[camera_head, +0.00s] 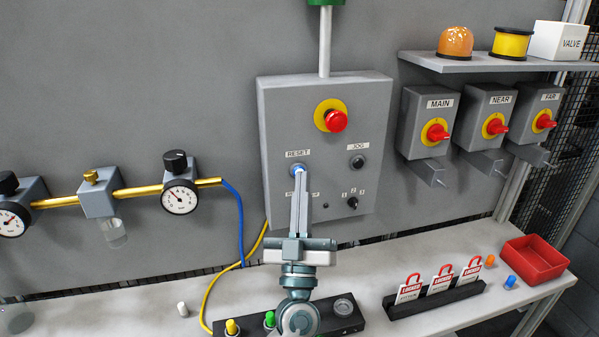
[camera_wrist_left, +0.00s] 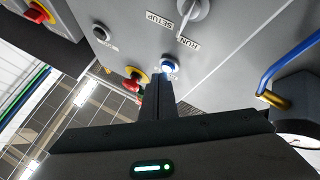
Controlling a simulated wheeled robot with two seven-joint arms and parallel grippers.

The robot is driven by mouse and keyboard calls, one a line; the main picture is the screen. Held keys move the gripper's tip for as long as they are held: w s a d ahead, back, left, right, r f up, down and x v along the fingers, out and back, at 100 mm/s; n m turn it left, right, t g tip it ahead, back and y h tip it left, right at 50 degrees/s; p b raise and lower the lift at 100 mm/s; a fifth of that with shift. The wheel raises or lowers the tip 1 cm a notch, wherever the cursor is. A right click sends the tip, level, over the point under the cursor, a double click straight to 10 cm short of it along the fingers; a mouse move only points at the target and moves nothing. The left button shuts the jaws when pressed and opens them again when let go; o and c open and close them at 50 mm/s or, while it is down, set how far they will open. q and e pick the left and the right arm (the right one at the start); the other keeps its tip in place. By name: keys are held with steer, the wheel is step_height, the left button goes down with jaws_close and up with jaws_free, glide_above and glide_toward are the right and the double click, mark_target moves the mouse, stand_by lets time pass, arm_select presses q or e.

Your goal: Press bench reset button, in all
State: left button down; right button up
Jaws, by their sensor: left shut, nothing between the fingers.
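The blue reset button (camera_head: 297,169) is on the grey control box (camera_head: 374,114), under the label RESET. It also shows in the left wrist view as a blue button with a pale ring (camera_wrist_left: 170,66). My left gripper (camera_head: 299,176) is shut and empty, with its fingers pointing up at the button. Its fingertips overlap the lower part of the button in the head view. In the left wrist view the shut fingers (camera_wrist_left: 155,82) end right beside the button; I cannot tell whether they touch it. My right gripper is not in view.
A red emergency stop (camera_head: 336,120), a black JOG button (camera_head: 358,162) and a selector knob (camera_head: 352,202) share the box. Gauges on a brass pipe (camera_head: 65,201) are at left. Red isolator switches (camera_head: 437,132), a rack of red lock tags (camera_head: 436,298) and a red tray (camera_head: 533,262) are at right.

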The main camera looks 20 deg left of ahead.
arm_select(q)
steer(key=shift+w+a, duration=0.3)
steer(key=shift+w, duration=0.1)
stand_by(0.6)
steer(key=shift+s+d, duration=0.1)
stand_by(0.3)
steer(key=shift+s+d+p, duration=0.4)
steer(key=shift+s+p, duration=0.05)
steer(key=shift+s, duration=0.2)
steer(key=s+d, duration=0.1)
steer(key=s, duration=0.1)
steer(key=s+d+p, duration=0.1)
steer(key=s, duration=0.1)
steer(key=shift+d, duration=0.4)
steer(key=shift+s, duration=0.1)
stand_by(0.9)
